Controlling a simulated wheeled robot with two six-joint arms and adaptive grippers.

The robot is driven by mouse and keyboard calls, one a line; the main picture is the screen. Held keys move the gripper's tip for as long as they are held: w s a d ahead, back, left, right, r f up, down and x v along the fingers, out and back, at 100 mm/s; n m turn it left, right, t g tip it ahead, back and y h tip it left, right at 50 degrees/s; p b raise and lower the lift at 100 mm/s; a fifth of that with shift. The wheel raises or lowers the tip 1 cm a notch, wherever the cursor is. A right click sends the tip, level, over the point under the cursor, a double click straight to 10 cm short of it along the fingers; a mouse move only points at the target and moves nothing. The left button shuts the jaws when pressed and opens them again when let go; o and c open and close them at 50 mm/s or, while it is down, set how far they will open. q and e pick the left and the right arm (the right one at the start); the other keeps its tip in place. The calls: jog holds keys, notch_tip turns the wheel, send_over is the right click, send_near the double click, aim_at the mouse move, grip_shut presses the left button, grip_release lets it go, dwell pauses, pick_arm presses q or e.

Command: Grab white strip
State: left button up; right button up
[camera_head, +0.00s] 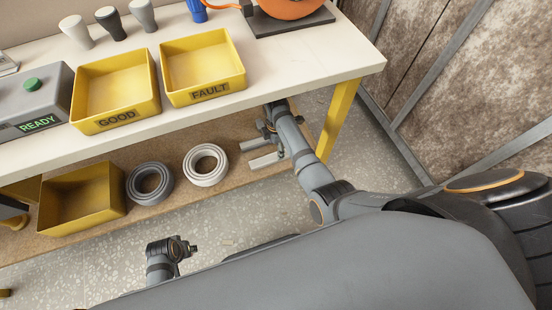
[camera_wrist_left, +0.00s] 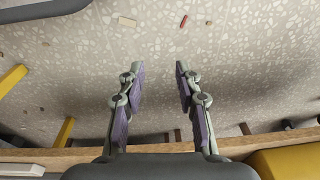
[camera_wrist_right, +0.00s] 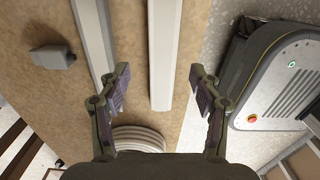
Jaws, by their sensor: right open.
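Two white strips lie side by side on the brown lower shelf in the head view, one farther back (camera_head: 253,144) and one nearer the front edge (camera_head: 265,160). In the right wrist view one strip (camera_wrist_right: 164,30) runs between my fingers, and the other (camera_wrist_right: 92,40) lies to the left, partly behind the left finger. My right gripper (camera_head: 272,140) is beside the strips' right ends. It is open and empty in the right wrist view (camera_wrist_right: 160,70). My left gripper (camera_head: 185,248) is low over the floor, open and empty in the left wrist view (camera_wrist_left: 158,70).
A white coil (camera_head: 206,165), a grey coil (camera_head: 149,184) and a yellow bin (camera_head: 80,200) stand left of the strips. The tabletop (camera_head: 300,75) overhangs the shelf. A yellow leg (camera_head: 338,120) stands at the right. A small grey block (camera_wrist_right: 52,57) is on the shelf.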

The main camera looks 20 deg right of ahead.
aim_at(276, 156)
jog(key=f+b, duration=0.2)
jog(key=f, duration=0.3)
jog(key=shift+s+f+b, duration=0.1)
jog(key=shift+s+b, duration=0.1)
jog(key=shift+b, duration=0.1)
pick_arm(q)
notch_tip(276, 156, up, 8)
jog(key=d, duration=0.2)
jog(key=shift+w+r, duration=0.2)
jog(key=shift+w, duration=0.05)
pick_arm(e)
jog(key=c, duration=1.3)
pick_arm(q)
jog(key=shift+w, duration=0.1)
